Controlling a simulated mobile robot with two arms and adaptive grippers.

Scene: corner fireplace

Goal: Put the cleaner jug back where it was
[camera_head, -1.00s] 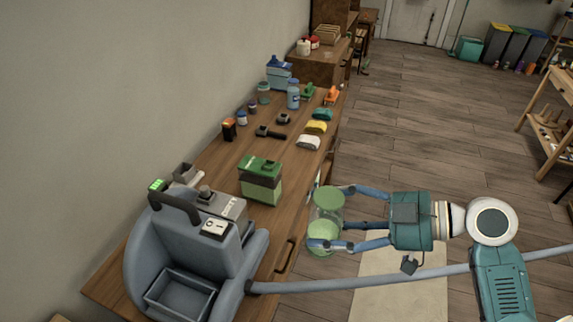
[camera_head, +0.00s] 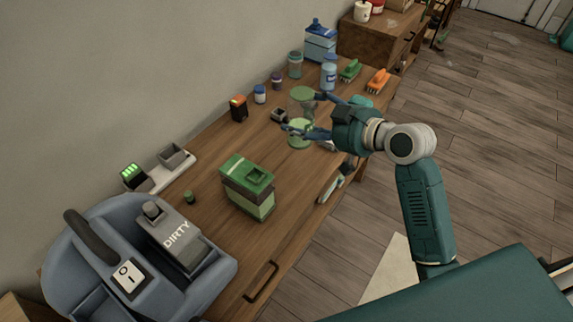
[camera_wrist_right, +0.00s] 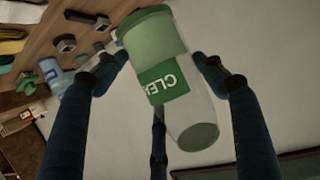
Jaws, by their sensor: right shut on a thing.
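The cleaner jug (camera_head: 300,137) is a clear, green-ended cylinder, held at a tilt above the wooden workbench (camera_head: 215,262). My right gripper (camera_head: 304,113) is shut on it, with fingers on both sides. In the right wrist view the jug (camera_wrist_right: 176,84) fills the middle between the fingers (camera_wrist_right: 160,72). Its green label is only partly readable, starting "CLE". I cannot tell how far it is above the bench. My left gripper is not in view.
A green box-shaped container (camera_head: 248,188) and a small green cap (camera_head: 189,197) stand nearer, beside the grey machine (camera_head: 140,262) with its "DIRTY" tank. Jars (camera_head: 295,65), bottles (camera_head: 329,73) and brushes (camera_head: 377,80) stand farther along.

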